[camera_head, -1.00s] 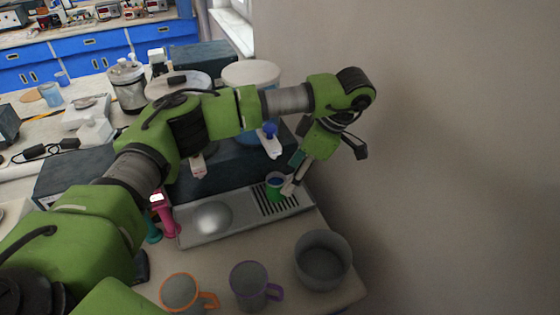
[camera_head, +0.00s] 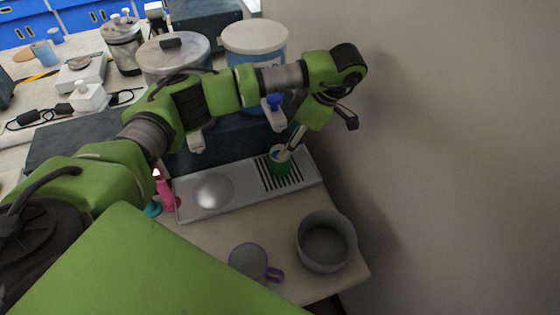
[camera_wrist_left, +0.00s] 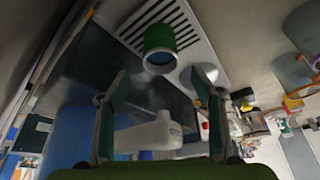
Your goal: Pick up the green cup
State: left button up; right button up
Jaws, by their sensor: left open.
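The green cup (camera_head: 279,167) stands on the slotted right part of the grey drain tray (camera_head: 240,191). In the left wrist view the green cup (camera_wrist_left: 159,40) shows its round rim, just beyond the fingertips and roughly centred between them. My left gripper (camera_head: 292,146) is over the cup in the head view, its fingers overlapping the rim there. In the left wrist view my left gripper (camera_wrist_left: 161,84) is open, with nothing between its tips. I cannot tell whether a finger touches the cup. My right gripper is out of view.
A purple-rimmed mug (camera_head: 249,262) and a grey bowl (camera_head: 326,241) stand in front of the tray. A white bottle with a blue top (camera_head: 275,113) and large lidded tubs (camera_head: 254,39) stand behind. The wall is close on the right.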

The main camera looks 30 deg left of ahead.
aim_at(280, 161)
pick_arm(q)
jog(key=p+x, duration=0.2)
jog(key=x, duration=0.2)
jog(key=shift+s, duration=0.15)
jog(key=shift+a+f, duration=0.1)
jog(key=shift+f, duration=0.5)
jog(key=c, duration=1.6)
